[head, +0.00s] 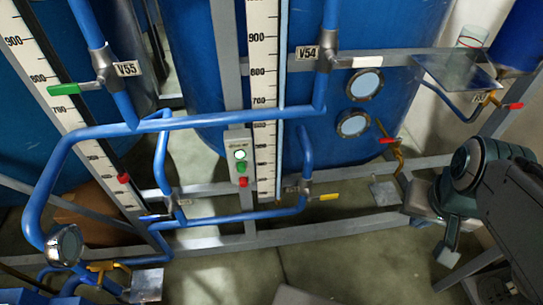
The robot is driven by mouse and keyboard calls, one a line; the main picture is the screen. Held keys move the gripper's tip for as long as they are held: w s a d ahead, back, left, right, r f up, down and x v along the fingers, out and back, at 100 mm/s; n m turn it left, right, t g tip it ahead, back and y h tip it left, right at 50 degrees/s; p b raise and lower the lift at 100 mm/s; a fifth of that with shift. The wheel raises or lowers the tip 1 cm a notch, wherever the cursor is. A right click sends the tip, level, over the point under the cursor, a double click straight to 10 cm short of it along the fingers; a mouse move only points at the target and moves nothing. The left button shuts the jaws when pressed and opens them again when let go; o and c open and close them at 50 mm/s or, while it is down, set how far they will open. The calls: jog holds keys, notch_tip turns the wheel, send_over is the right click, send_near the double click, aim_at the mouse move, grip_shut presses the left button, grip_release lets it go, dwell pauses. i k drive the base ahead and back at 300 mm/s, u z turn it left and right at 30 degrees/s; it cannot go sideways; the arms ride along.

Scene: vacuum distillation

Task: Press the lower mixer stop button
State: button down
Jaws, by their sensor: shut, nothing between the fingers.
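A small grey control box (238,146) is mounted on the frame in front of the large blue tank, left of a white measuring scale. It carries a lit white-green round button or lamp, a green button (241,167) below it, and a red button (243,182) at the bottom. The lettering on the box is too small to read. My gripper (447,257) is at the lower right, shut and empty, pointing down. It is well to the right of the box and lower in the picture, apart from everything.
Valve handles stick out: green (62,88), white (367,62), yellow (329,197) and red (515,106). Lower grey frame bars cross near the floor.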

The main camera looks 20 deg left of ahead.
aim_at(243, 181)
jog(key=u, duration=1)
